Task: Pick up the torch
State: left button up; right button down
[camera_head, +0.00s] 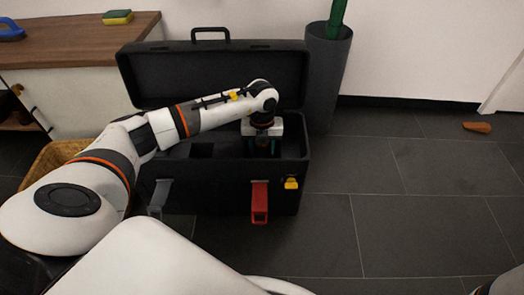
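My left gripper (262,147) points down into the right part of an open black toolbox (225,190). Its fingers reach below the rim, and dark greenish parts show there. I cannot tell whether they are spread or closed on something. No torch can be made out; the inside of the box under the gripper is dark and partly hidden by my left arm. My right gripper is out of view; only a piece of my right arm shows at the bottom right corner.
The toolbox lid (215,70) stands open behind my arm. A red latch (260,203) and a yellow tag (291,183) are on its front. A grey bin (325,75) stands behind right. A wooden cabinet (75,45) is at left, above a wicker basket (50,157). The right floor is mostly clear.

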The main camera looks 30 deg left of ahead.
pick_arm(q)
grip_shut()
